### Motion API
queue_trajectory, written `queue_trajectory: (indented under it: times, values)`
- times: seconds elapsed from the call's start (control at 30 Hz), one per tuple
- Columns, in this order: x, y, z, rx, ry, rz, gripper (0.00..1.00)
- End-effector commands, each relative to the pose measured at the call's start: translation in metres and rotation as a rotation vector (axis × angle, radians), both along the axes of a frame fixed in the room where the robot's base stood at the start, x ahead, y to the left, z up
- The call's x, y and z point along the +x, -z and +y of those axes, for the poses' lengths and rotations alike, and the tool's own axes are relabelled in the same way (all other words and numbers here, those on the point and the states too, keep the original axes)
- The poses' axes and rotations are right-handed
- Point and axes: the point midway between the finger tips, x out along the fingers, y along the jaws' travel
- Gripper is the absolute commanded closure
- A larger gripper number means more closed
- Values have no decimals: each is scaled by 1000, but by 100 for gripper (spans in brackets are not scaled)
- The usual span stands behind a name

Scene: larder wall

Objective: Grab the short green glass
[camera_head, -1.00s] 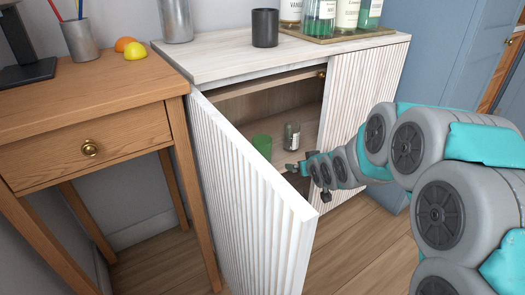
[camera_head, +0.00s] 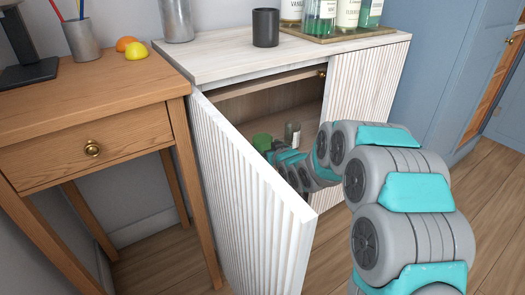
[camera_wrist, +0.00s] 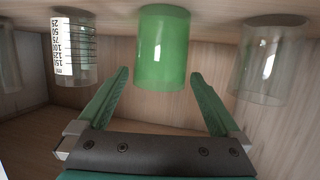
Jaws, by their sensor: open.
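The short green glass (camera_head: 262,142) stands inside the open cabinet, its lower part hidden in the head view by the door and my arm. In the wrist view, which is upside down, the green glass (camera_wrist: 163,42) is in the middle. My gripper (camera_wrist: 158,75) is open, with one finger to each side of the green glass in the picture and a gap at both sides. I cannot tell whether the fingertips reach as deep as the glass. The gripper is hidden in the head view.
A measuring glass with printed marks (camera_wrist: 75,50) and a clear glass (camera_wrist: 268,62) stand on either side of the green one. The cabinet door (camera_head: 250,200) stands open left of my arm. A dark cup (camera_head: 265,27) and a bottle tray (camera_head: 330,38) are on top.

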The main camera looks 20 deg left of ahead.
Motion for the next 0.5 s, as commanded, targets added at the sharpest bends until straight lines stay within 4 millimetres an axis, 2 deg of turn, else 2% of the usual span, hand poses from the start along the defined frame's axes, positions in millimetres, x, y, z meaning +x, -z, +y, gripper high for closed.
queue_trajectory:
  times: [0.2, 0.3, 0.5]
  values:
    - [18, 13, 15, -1, -1, 3, 0]
    - [27, 13, 21, 1, 0, -2, 0]
    - [31, 15, 24, 1, 0, 0, 0]
